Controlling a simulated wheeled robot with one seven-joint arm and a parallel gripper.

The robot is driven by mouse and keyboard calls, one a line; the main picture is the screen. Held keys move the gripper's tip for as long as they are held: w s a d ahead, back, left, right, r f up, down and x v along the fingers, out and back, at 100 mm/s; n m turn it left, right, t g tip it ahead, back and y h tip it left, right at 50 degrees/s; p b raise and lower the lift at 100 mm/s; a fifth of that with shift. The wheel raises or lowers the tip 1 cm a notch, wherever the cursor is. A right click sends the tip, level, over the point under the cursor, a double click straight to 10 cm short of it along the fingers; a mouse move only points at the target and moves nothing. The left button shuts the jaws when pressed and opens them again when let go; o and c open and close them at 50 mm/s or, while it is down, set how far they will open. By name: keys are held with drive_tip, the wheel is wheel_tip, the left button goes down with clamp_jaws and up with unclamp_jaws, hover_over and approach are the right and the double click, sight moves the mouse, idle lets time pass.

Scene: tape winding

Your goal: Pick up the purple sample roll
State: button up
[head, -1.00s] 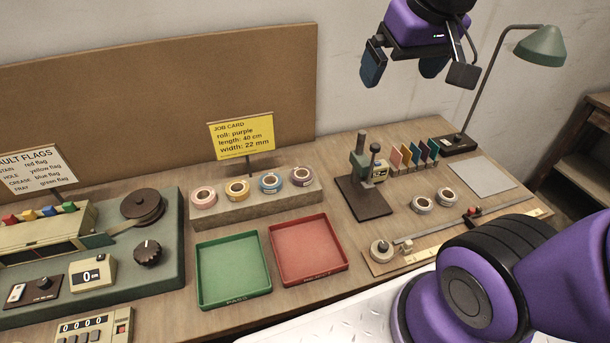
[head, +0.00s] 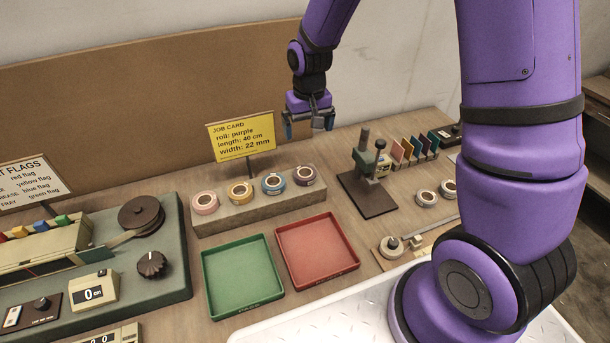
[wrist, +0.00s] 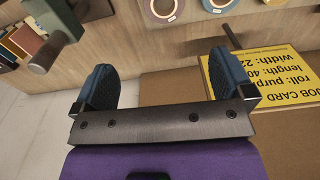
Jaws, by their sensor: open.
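The purple sample roll (head: 304,183) is the rightmost of the rolls on a raised block (head: 258,208) at the back of the bench. It lies flat with a pale core, and part of it shows at the top edge of the wrist view (wrist: 150,16). My gripper (head: 309,126) is above and behind the roll, apart from it. Its two blue fingers are spread and empty in the wrist view (wrist: 163,78). The yellow job card (head: 240,137) reads roll purple, length 40 cm, width 22 mm.
Blue (head: 273,190), yellow and pink rolls share the block. The job card stands behind it, close to my gripper. A dark-based stand (head: 368,195) is to the right. Green (head: 243,277) and red (head: 317,252) trays lie in front.

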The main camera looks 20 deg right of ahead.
hover_over(305, 170)
drive_tip(key=s, duration=0.1)
drive_tip(key=f, duration=0.8)
drive_tip(key=shift+a+f, duration=0.3)
drive_tip(key=shift+a, duration=0.05)
drive_tip(key=shift+s+f, duration=0.15)
drive_tip(key=shift+f, duration=3)
drive_tip(key=c, duration=1)
